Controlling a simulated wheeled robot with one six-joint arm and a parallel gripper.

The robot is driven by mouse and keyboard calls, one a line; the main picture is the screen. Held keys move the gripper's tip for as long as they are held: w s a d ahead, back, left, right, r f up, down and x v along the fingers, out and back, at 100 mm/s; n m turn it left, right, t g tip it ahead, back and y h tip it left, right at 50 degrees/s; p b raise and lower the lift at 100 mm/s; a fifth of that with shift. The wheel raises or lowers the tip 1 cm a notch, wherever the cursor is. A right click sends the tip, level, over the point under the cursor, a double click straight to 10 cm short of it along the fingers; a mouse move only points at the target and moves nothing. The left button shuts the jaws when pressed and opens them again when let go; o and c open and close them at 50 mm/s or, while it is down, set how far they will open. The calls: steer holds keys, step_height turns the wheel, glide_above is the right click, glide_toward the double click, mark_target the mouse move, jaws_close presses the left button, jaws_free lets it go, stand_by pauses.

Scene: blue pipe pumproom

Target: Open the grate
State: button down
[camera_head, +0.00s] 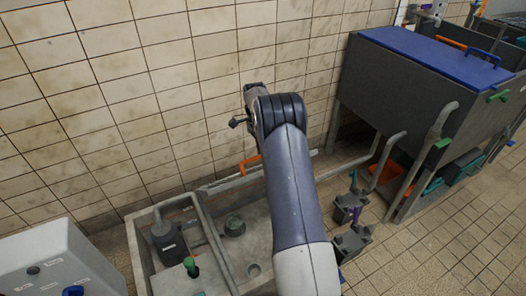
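My arm reaches up from the bottom middle over a grey stone-like trough. My gripper (241,106) is at its far end, in front of the tiled wall and above the trough's back edge. It is small and dark, and I cannot tell whether its fingers are open or shut. It appears apart from everything below it. No grate can be made out for certain. An orange handle (248,164) shows at the trough's back rim, beside my arm, which hides part of that area.
The trough (140,250) holds a dark canister (168,243) and a round greenish fitting (234,225). A grey tank with a blue lid (425,50) stands right. Bent pipes (428,150) and dark valve blocks (351,207) stand between. A white cabinet (60,262) is lower left.

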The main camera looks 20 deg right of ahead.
steer(key=shift+w+a+f, duration=0.15)
steer(key=shift+w+f, duration=0.05)
steer(key=shift+f, duration=0.2)
steer(key=c, duration=1.9)
jaws_free()
steer(key=shift+o, duration=0.9)
steer(key=shift+w+f, duration=0.15)
steer(key=o, duration=0.3)
steer(key=shift+r, duration=0.25)
steer(key=p+v, duration=0.1)
steer(key=v, duration=0.9)
steer(key=shift+w+r+p, duration=0.1)
steer(key=shift+r+p, duration=0.2)
steer(key=shift+f, duration=0.15)
